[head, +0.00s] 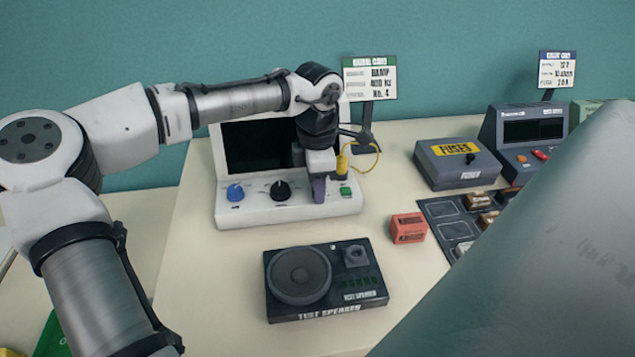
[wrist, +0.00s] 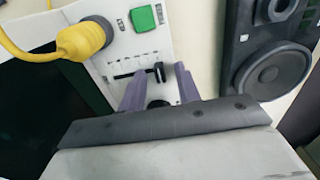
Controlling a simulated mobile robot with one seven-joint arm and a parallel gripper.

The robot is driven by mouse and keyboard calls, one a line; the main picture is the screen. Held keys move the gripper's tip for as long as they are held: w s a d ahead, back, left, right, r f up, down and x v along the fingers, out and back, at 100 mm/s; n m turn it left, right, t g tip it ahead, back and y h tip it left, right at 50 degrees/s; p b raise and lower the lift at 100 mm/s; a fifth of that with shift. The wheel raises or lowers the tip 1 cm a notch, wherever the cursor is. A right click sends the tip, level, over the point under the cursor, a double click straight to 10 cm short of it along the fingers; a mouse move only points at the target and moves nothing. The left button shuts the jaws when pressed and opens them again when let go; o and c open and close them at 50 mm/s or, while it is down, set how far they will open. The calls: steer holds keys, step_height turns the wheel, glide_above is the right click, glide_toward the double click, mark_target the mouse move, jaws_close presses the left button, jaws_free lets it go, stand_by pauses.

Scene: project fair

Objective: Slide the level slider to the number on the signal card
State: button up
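The signal card (head: 369,78) stands behind the white console (head: 288,211); it has a green header and its lines read roughly "RAMP", an unclear Hz line and "NO. 4". The level slider (wrist: 158,73) is a small black handle at one end of a dark slot on the console panel in the wrist view. My gripper (head: 319,190) points down at the console's front panel and hides the slider in the head view. In the wrist view its two purple fingers (wrist: 160,78) are apart, with the handle seen between their tips. I cannot tell whether they touch it.
The console has a blue knob (head: 235,192), a black knob (head: 280,190), a green button (wrist: 143,18) and a yellow plug (wrist: 80,42) close by. A test speaker (head: 326,279) lies in front. A red block (head: 408,228) and grey fuse box (head: 457,163) stand right.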

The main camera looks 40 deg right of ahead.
steer(key=shift+c, duration=0.4)
jaws_close()
steer(key=w+d, duration=0.1)
steer(key=w+d+p, duration=0.1)
steer(key=w, duration=0.1)
steer(key=shift+w+d+r+p, duration=0.2)
steer(key=shift+w+p, duration=0.1)
steer(key=shift+w+d+f, duration=0.1)
steer(key=shift+w, duration=0.2)
steer(key=shift+o, duration=0.4)
jaws_free()
